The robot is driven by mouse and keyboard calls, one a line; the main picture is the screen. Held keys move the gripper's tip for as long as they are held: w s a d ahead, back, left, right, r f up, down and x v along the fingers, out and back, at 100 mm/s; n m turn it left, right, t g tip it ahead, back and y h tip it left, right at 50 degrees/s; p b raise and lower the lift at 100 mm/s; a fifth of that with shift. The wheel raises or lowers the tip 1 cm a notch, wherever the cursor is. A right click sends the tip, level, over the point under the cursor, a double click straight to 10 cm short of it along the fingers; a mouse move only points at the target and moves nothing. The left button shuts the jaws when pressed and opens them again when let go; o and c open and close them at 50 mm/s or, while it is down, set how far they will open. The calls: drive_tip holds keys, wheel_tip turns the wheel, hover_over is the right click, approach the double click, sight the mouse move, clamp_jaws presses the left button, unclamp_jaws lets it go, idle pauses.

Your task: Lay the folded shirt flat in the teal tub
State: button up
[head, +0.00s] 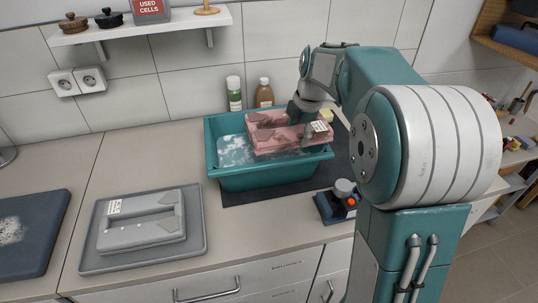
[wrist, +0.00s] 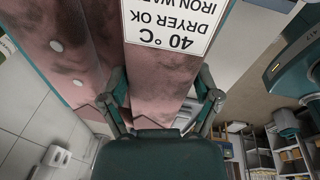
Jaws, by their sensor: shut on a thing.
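A folded pink shirt with dark stains (head: 272,137) is over the right part of the teal tub (head: 262,178) in the head view. I cannot tell whether its underside touches the whitish suds (head: 236,150) in the tub. My gripper (head: 307,124) is shut on the shirt near its right end, beside a white care label (head: 320,127). In the wrist view, my gripper's two fingers (wrist: 163,95) pinch the pink cloth (wrist: 160,75), and the label (wrist: 168,22) reads 40 °C, dryer OK. The shirt looks roughly level; the tub's right inside is mostly hidden.
A grey folded garment (head: 143,228) lies on a grey tray (head: 194,242) at left. A small device with a red button (head: 345,200) is at front right. A shelf (head: 150,24) hangs above.

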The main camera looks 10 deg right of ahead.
sight(270, 158)
drive_tip(key=w+a+f, duration=0.1)
drive_tip(key=a+f, duration=0.1)
drive_tip(key=w+a+f, duration=0.1)
drive_tip(key=a+f, duration=0.1)
drive_tip(key=w+a+f, duration=0.1)
drive_tip(key=a+f, duration=0.1)
drive_tip(key=shift+w+f, duration=0.25)
drive_tip(key=shift+w, duration=0.15)
drive_tip(key=shift+w+a+f, duration=0.1)
drive_tip(key=shift+f, duration=1.65)
drive_tip(key=shift+f, duration=0.55)
drive_tip(key=o, duration=1.1)
